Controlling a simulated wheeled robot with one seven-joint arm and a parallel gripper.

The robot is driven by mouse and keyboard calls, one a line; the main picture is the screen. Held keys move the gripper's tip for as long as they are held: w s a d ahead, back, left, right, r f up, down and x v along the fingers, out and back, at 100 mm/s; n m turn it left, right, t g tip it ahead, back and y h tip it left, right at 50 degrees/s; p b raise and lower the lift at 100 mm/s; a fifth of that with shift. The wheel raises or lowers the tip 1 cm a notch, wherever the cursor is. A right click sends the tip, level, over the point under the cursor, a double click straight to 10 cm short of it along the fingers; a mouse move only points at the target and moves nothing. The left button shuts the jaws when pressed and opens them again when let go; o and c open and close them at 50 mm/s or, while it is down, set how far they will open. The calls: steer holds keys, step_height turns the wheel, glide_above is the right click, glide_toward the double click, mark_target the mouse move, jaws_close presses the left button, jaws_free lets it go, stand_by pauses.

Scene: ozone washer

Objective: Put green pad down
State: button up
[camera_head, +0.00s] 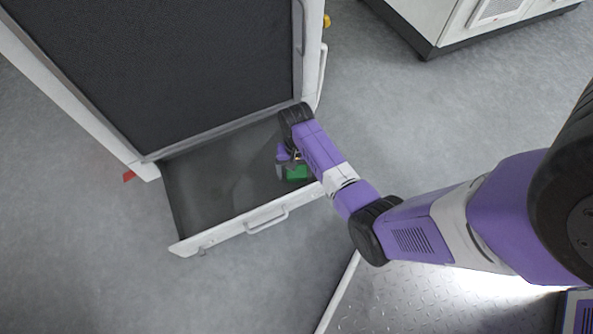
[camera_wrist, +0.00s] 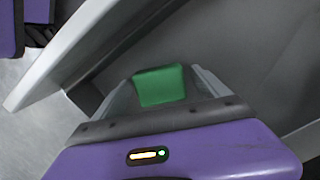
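The green pad (camera_head: 297,172) is at the right end of an open drawer (camera_head: 222,190) in the head view. In the wrist view the green pad (camera_wrist: 160,86) sits between the two fingers of my gripper (camera_wrist: 162,90). The fingers appear closed against its two sides. My gripper (camera_head: 291,168) is down inside the drawer near its front right corner, partly hidden by my arm in the head view. I cannot tell whether the pad touches the drawer floor.
The drawer's pale front wall (camera_wrist: 85,45) with its handle (camera_head: 267,222) is close beside my gripper. The dark-panelled washer (camera_head: 165,60) stands above the drawer's back. The drawer's middle and left are empty. A white cabinet (camera_head: 440,20) stands at the top right.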

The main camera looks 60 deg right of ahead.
mark_target(297, 168)
step_height(297, 168, up, 12)
steer(key=d+p, duration=0.1)
steer(key=p, duration=0.5)
steer(key=shift+w, duration=0.35)
steer(key=shift+r, duration=0.1)
